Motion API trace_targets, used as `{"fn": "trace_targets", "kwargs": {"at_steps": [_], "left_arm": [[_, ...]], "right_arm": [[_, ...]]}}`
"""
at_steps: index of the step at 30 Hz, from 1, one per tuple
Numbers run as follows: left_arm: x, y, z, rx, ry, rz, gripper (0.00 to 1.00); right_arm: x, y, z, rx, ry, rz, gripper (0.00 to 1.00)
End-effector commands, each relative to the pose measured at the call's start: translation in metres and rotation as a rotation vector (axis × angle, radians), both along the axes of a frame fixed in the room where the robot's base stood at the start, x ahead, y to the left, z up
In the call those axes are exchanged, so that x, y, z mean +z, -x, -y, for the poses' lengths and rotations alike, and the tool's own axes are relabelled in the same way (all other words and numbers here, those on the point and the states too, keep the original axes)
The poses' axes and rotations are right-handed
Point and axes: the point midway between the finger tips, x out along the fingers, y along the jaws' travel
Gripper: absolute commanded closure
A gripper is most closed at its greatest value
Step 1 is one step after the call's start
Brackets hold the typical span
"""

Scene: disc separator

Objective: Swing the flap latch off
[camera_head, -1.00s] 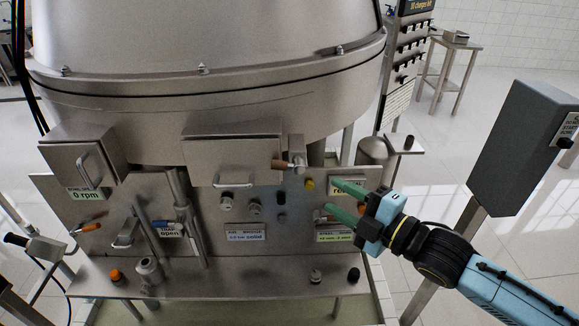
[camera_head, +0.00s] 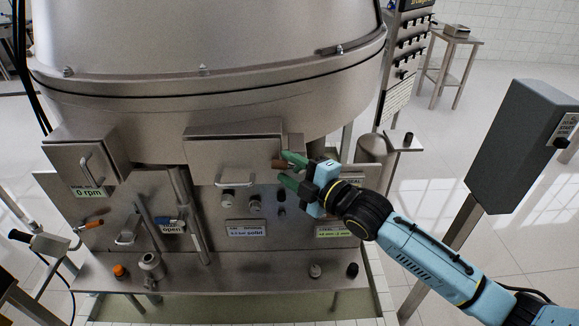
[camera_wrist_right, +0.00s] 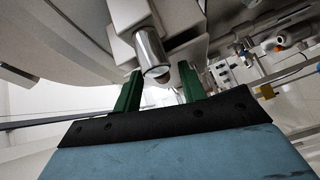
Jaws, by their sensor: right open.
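The flap (camera_head: 235,150) is a steel box-shaped cover with a bar handle, shut on the front of the separator. My left gripper is not in view.
Below the flap, the panel carries knobs (camera_head: 228,195) and labels (camera_head: 245,228). A smaller steel box (camera_head: 85,160) with a handle is at the left. A grey control box (camera_head: 520,145) on a post stands at the right. The floor between is clear.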

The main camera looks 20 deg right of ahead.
Motion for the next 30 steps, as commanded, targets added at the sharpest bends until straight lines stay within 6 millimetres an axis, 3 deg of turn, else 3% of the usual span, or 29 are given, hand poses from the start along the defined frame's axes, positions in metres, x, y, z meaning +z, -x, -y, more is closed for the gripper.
{"fn": "trace_targets", "kwargs": {"at_steps": [9,19,30], "left_arm": [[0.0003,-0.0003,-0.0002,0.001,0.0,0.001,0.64],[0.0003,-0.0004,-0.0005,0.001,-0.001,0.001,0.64],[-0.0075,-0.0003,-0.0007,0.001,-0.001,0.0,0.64]], "right_arm": [[-0.0004,-0.0028,-0.0022,0.001,-0.001,-0.001,0.59],[-0.0004,-0.0026,-0.0019,0.0,0.0,-0.001,1.0],[-0.0012,-0.0026,-0.0013,-0.001,-0.058,0.016,1.0]]}}
